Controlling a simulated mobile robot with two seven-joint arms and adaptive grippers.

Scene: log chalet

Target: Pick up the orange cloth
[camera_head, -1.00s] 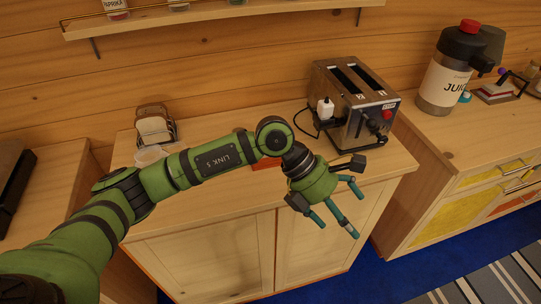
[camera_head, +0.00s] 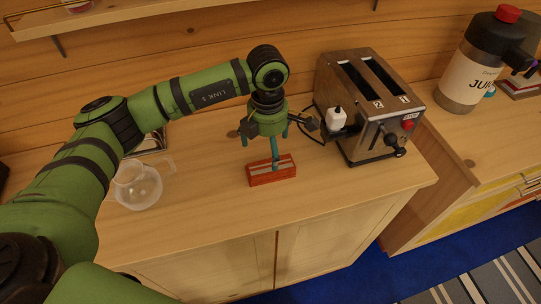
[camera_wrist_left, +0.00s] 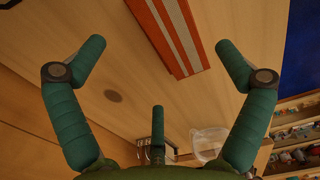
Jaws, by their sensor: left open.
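The orange cloth (camera_head: 262,178) lies on the wooden counter in the head view, a small flat oblong with a pale stripe on top. In the left wrist view the cloth (camera_wrist_left: 178,38) shows at the top middle, beyond the fingers, orange with pale stripes. My left gripper (camera_head: 268,146) points down over the cloth, its fingers spread and nothing between them. One finger hides part of the cloth in the head view. I cannot tell whether that finger touches it. My right gripper is not in view.
A steel toaster (camera_head: 362,108) stands on the counter just right of my gripper. A glass jug (camera_head: 138,188) stands to the left, near my forearm. A juice dispenser (camera_head: 468,70) is at the far right. The counter's front edge is close, with clear wood (camera_head: 215,215) before the cloth.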

